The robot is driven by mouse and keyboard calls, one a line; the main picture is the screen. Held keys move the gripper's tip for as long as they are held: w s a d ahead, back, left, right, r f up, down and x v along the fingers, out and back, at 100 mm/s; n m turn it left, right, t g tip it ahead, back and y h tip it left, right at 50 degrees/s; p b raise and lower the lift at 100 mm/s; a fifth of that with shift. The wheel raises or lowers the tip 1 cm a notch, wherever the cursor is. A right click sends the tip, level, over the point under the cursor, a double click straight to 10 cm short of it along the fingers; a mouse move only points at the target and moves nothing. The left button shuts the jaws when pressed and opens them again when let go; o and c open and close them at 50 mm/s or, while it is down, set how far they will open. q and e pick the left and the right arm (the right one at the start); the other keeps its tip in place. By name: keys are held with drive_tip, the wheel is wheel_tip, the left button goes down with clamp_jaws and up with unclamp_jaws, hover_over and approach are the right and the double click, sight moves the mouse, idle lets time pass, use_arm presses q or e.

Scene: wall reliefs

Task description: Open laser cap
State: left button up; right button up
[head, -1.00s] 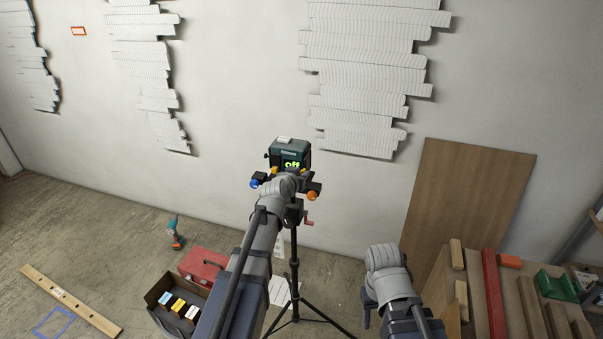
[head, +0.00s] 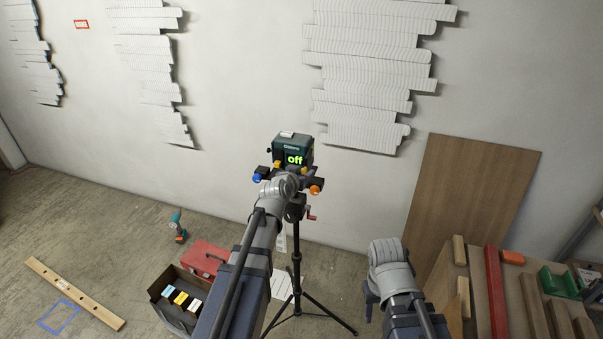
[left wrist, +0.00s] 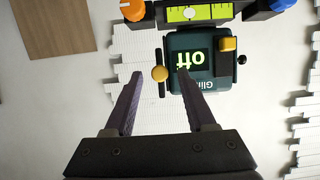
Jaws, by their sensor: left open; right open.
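The laser (head: 291,146) is a dark green box on a black tripod by the wall. Its display reads "off" in bright green. In the left wrist view the laser (left wrist: 214,84) appears upside down. A yellow knob (left wrist: 160,74) on a dark bar stands at its left side, and another yellow knob (left wrist: 227,72) is on its right. My left gripper (left wrist: 159,76) is open, its fingertips on either side of the left yellow knob; I cannot tell whether they touch it. In the head view its fingers are hidden behind my arm. My right gripper (head: 371,300) is mostly hidden, low right.
Blue (head: 257,179) and orange (head: 316,189) knobs flank the tripod head, with a red crank (head: 311,217) below. A red toolbox (head: 203,259), an open box (head: 157,295) and a drill (head: 178,226) are on the floor left. A timber-laden bench (head: 470,290) stands right.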

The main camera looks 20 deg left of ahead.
use_arm(q)
drive_tip(key=p+v, duration=0.3)
drive_tip(key=v, duration=0.5)
drive_tip(key=shift+w, duration=0.1)
drive_tip(key=s+d+f+m+g+h+b, duration=0.1)
drive_tip(key=s+d+f+g+b, duration=0.25)
drive_tip(key=d+f, duration=0.4)
drive_tip(key=s+d+f+m+g+h+b, duration=0.1)
drive_tip(key=s+d+f+m+g+b, duration=0.2)
drive_tip(key=d+f, duration=0.4)
drive_tip(key=s+d+f+g+y+b, duration=0.1)
drive_tip(key=s+f+g+y+b, duration=0.1)
drive_tip(key=s+f, duration=0.3)
drive_tip(key=s+d+f+g+y+b, duration=0.1)
drive_tip(key=s+f+g+b, duration=0.3)
drive_tip(key=s, duration=0.9)
wheel_tip(320, 180, down, 2)
drive_tip(key=shift+s+d+f+n+g+y, duration=0.2)
drive_tip(key=shift+s+d+n+g+y, duration=0.15)
drive_tip(key=shift+g, duration=0.4)
